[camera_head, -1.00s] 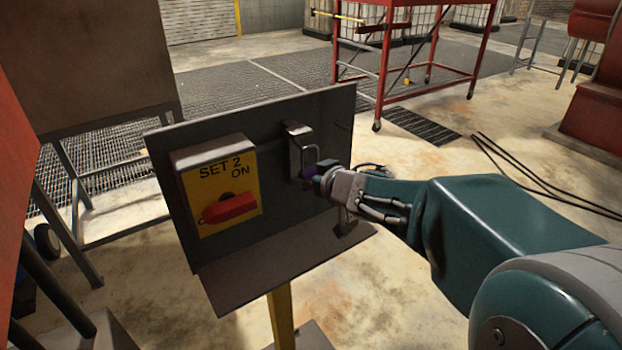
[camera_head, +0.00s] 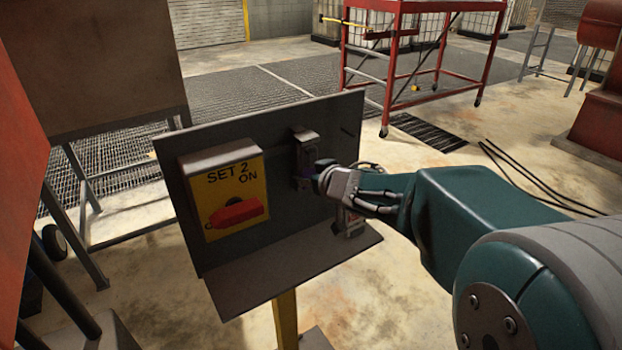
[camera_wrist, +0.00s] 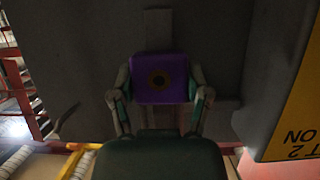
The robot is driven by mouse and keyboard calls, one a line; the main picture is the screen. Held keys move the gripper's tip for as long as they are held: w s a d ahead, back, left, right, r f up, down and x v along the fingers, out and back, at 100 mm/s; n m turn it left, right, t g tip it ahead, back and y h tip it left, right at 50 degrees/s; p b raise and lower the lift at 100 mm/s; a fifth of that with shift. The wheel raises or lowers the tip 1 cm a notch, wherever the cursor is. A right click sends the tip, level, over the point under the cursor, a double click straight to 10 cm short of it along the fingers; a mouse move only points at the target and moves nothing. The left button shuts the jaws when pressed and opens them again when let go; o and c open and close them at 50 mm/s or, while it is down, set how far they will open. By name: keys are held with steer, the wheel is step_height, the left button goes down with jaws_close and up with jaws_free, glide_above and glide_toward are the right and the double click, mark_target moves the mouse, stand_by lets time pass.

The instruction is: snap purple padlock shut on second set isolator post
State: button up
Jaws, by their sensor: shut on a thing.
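The purple padlock (camera_wrist: 160,72) faces the wrist camera, its round dark centre showing. My gripper (camera_head: 317,180) is shut on it, one finger on each side. In the head view only a sliver of the padlock (camera_head: 303,178) shows at the fingertips, against the lower part of a grey upright fitting (camera_head: 306,146) on the panel. The shackle is hidden, so I cannot tell whether it is around the post or closed. The SET 2 isolator (camera_head: 248,203) is a yellow plate with a red handle (camera_head: 237,213), left of my gripper, marked ON.
The dark panel (camera_head: 270,134) stands on a yellow post with a tilted shelf (camera_head: 290,270) below. A red wheeled frame (camera_head: 440,70) stands behind; open floor lies right of the panel.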

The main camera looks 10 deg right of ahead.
steer(key=shift+w+a, duration=0.2)
steer(key=shift+w, duration=0.4)
steer(key=shift+w+f, duration=0.1)
steer(key=shift+f, duration=0.05)
steer(key=shift+r, duration=1.45)
steer(key=shift+f, duration=0.55)
steer(key=o, duration=1.3)
